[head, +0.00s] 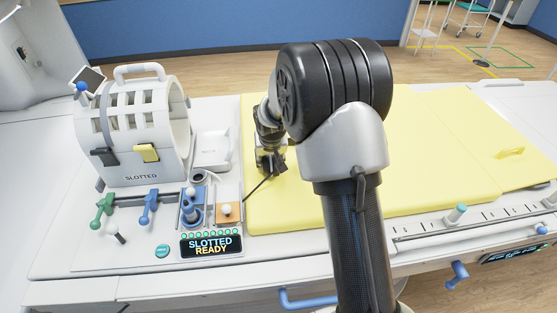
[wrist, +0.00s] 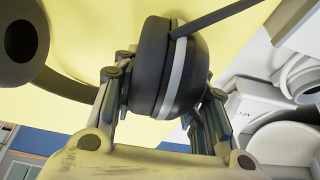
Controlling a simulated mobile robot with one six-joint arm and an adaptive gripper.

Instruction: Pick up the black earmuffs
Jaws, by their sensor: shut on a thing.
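The black earmuffs (wrist: 153,62) show large in the wrist view, where one round black cup with a pale grey ring sits between my fingers. A thin dark band runs from this cup to the upper right. My gripper (wrist: 165,88) is shut on the cup, with fingers on both sides. In the head view my gripper (head: 270,158) is low over the left end of the yellow pad, partly hidden by my arm. There the earmuffs are mostly hidden, and a thin dark strip (head: 258,186) sticks out below the gripper.
The yellow pad (head: 440,140) covers the table to the right and looks clear apart from a yellow handle. A white slotted coil (head: 135,125) stands at the left. Levers, knobs and a lit panel (head: 211,246) reading "SLOTTED READY" are in front of it.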

